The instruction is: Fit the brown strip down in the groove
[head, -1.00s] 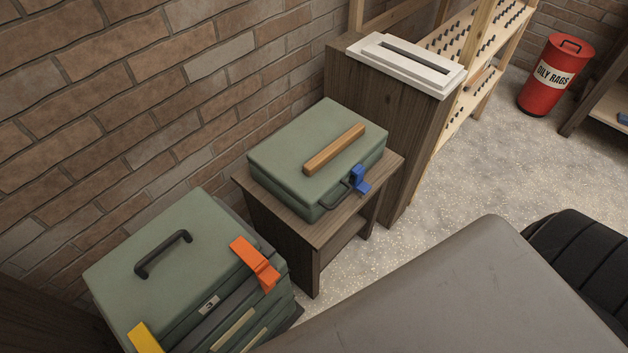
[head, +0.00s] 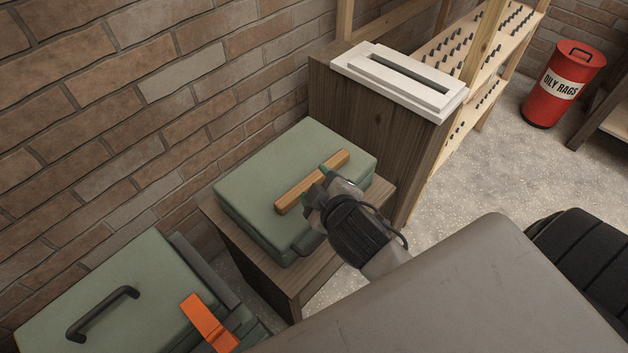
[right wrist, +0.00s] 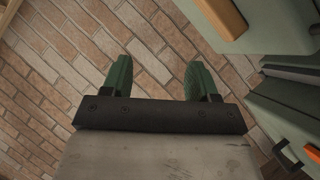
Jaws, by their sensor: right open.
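The brown strip (head: 311,182) lies flat on top of the green case (head: 262,169), which sits on a small dark wooden table. The white block with the long dark groove (head: 401,74) stands on the tall wooden cabinet behind and to the right. My right gripper (head: 326,172) is above the case, close to the strip; from the head view I cannot tell whether it touches it. In the right wrist view its green fingers (right wrist: 158,78) are apart with nothing between them, and part of the strip (right wrist: 224,17) shows at the upper right. My left gripper is not in view.
A larger green toolbox (head: 103,300) with a black handle and an orange clip (head: 209,322) stands at the lower left. A brick wall runs behind. A red oily rags bin (head: 565,84) and pegged shelves (head: 467,50) are at the right back.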

